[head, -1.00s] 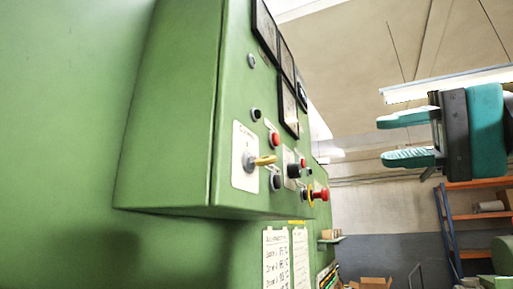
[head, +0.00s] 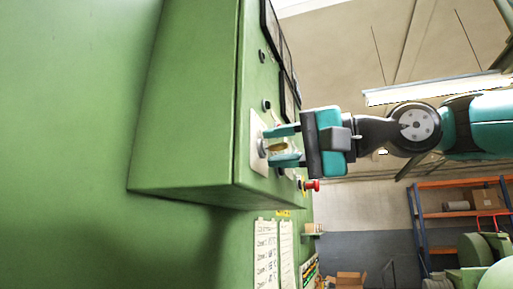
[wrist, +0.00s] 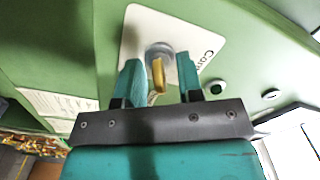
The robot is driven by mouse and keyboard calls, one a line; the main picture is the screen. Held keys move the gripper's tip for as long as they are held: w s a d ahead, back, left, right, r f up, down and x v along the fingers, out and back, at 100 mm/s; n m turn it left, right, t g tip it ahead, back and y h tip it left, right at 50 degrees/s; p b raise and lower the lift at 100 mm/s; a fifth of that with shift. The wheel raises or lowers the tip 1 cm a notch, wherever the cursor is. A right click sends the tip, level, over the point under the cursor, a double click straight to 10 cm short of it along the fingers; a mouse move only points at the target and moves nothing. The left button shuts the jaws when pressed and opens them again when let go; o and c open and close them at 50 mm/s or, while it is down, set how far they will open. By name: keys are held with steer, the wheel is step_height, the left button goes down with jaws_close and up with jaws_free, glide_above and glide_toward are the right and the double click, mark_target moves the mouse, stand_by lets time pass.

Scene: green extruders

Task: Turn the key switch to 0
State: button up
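The key switch has a brass-coloured key (head: 277,147) in a round grey lock on a white plate (head: 257,150) on the green control box. In the wrist view the key (wrist: 158,74) stands out from the grey lock (wrist: 160,52), and the white plate (wrist: 137,28) bears partly visible lettering. My gripper (head: 284,146) is at the panel with one teal finger above the key and one below it. In the wrist view my gripper (wrist: 160,78) is open, with the key between the fingers and gaps on both sides. The position marks cannot be read.
A red mushroom button (head: 313,186) sticks out close beyond the gripper. A black button (wrist: 217,88) lies near the right finger in the wrist view. Paper sheets (head: 266,250) hang below the box. Orange shelving (head: 455,215) stands far back right.

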steer(key=shift+a, duration=0.2)
jaws_close()
steer(key=shift+n, duration=0.3)
steer(key=n+b, duration=0.3)
steer(key=n, duration=0.2)
steer(key=n+b, duration=0.2)
steer(key=n, duration=0.4)
steer(key=shift+s+r+n, duration=0.1)
steer(key=shift+n, duration=0.2)
stand_by(0.4)
